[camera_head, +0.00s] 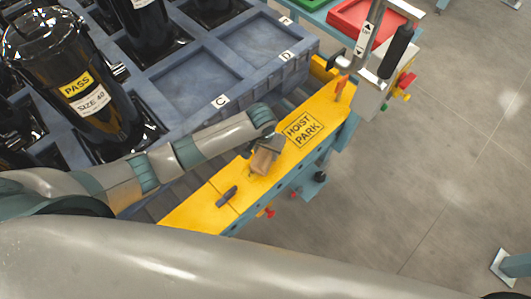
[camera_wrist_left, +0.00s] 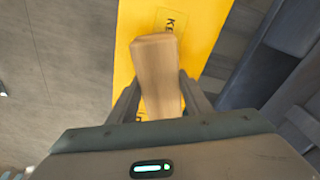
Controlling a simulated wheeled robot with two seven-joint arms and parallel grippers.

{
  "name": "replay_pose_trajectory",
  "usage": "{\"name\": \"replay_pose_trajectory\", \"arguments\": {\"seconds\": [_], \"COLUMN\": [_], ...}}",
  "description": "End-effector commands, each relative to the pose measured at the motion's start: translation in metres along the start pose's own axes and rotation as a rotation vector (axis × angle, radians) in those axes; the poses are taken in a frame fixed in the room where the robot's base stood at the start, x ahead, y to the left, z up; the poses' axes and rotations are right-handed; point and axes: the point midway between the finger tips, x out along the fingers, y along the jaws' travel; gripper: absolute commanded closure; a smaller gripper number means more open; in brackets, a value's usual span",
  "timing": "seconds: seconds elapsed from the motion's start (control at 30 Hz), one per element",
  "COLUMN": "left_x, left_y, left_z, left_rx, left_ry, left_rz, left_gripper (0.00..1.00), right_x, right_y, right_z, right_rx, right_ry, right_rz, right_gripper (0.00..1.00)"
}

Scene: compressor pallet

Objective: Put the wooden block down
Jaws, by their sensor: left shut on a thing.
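The wooden block (camera_head: 262,161) is held in my left gripper (camera_head: 268,150) over the yellow bench top (camera_head: 190,215), just below the HOIST PARK label (camera_head: 304,128). In the left wrist view the block (camera_wrist_left: 157,70) stands between both fingers of the left gripper (camera_wrist_left: 160,98), which is shut on it. The yellow surface (camera_wrist_left: 205,25) lies behind it, with a partly hidden printed label. I cannot tell whether the block touches the surface. My right gripper is not in view.
A dark clip-like piece (camera_head: 227,196) lies on the yellow top. A hoist handle (camera_head: 385,65) stands at its far end. The blue pallet (camera_head: 262,85) with black compressors (camera_head: 75,85) is to the left; cells C and D look empty. A red tray (camera_head: 365,22) is behind.

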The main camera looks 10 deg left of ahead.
Motion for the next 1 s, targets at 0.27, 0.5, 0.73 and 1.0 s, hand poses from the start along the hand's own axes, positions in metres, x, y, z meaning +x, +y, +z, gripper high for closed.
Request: {"name": "replay_pose_trajectory", "arguments": {"seconds": [0.27,0.5,0.73,1.0], "left_x": [0.017,0.018,0.020,0.019], "left_y": [0.000,0.000,0.000,0.000], "left_z": [0.002,0.002,0.002,0.002], "left_rx": [0.000,0.000,0.000,0.000], "left_ry": [0.001,0.001,0.000,0.001], "left_rz": [0.000,0.000,-0.001,-0.001], "left_gripper": [0.82,0.82,0.36,0.36], "right_x": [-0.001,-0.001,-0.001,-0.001], "right_y": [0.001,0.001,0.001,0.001], "right_z": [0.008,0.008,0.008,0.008], "right_rx": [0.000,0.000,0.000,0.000], "right_ry": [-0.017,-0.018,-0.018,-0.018], "right_rz": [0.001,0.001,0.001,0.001], "right_gripper": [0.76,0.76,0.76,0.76]}}
